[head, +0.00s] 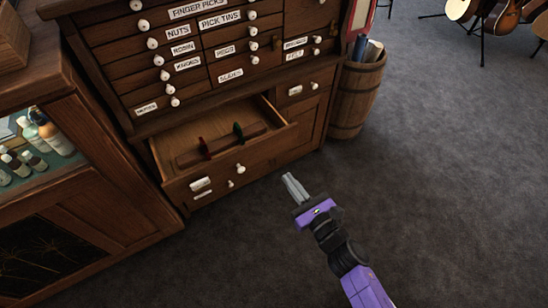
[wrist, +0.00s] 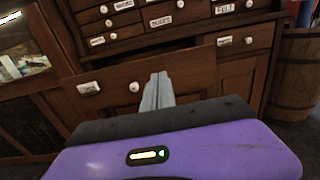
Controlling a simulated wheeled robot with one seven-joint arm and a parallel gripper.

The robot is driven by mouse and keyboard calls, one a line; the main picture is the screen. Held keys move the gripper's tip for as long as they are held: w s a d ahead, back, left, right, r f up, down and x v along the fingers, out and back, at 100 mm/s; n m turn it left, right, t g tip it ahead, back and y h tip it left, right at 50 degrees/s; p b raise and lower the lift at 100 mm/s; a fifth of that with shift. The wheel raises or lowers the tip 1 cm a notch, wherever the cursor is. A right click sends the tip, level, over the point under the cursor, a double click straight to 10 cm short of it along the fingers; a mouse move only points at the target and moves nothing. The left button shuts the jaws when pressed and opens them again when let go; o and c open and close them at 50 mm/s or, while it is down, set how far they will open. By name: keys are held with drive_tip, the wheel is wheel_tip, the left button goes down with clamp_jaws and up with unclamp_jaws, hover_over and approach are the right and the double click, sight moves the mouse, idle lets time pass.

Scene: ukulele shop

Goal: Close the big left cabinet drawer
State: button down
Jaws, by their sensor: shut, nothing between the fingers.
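The big left drawer (head: 217,179) of the wooden cabinet (head: 115,48) is pulled open, below the rows of small labelled drawers. The drawer front also shows in the wrist view (wrist: 108,93), just beyond my fingers. My gripper (head: 292,184) is shut and empty, in front of and to the right of the drawer front. In the wrist view my fingertips (wrist: 159,78) overlap the drawer front; I cannot tell whether they touch it.
A wooden barrel (head: 354,100) stands right of the cabinet. A glass-fronted counter (head: 90,190) with bottles stands close on the left. Guitars on stands (head: 506,18) are at the far right. The grey carpet (head: 450,150) is clear in front and to the right.

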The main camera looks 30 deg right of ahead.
sight(261, 142)
drive_tip(key=w, duration=1.4)
drive_tip(key=shift+s, duration=0.1)
drive_tip(key=w+b, duration=0.9)
drive_tip(key=w, duration=0.6)
drive_tip(key=shift+f, duration=0.15)
drive_tip(key=shift+w+b, duration=0.6)
drive_tip(key=shift+w, duration=0.35)
